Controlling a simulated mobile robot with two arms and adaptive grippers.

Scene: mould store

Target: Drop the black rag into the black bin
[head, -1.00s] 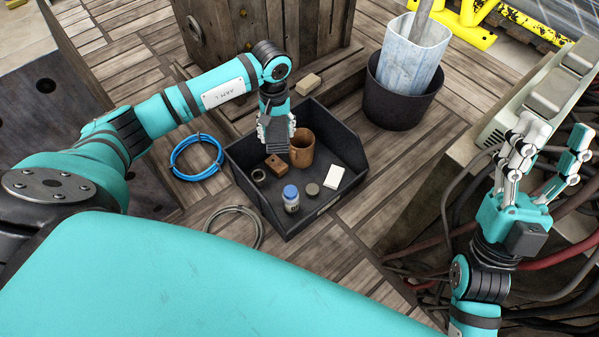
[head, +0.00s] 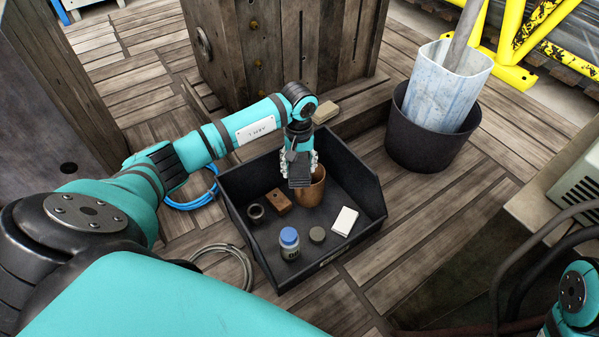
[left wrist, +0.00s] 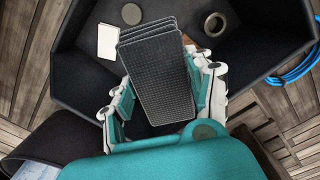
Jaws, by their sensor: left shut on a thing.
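The black rag (left wrist: 155,70) is a folded, textured dark stack in the left wrist view. It also shows as a dark block in the head view (head: 299,170). My left gripper (head: 300,163) is shut on it, with fingers on both sides. The black bin (head: 362,225) is an open-fronted tray on the plank floor. The gripper and rag are over its back part, in front of the brown cup (head: 313,190) and partly hiding it. I cannot tell how high the rag is above the bin floor. My right gripper is out of view.
The bin holds a brown block (head: 279,200), a dark ring (head: 255,213), a blue-capped bottle (head: 289,243), a round puck (head: 317,235) and a white card (head: 345,221). A round black bucket (head: 425,152) with a pale container stands at right. A blue cable coil (head: 190,203) lies left.

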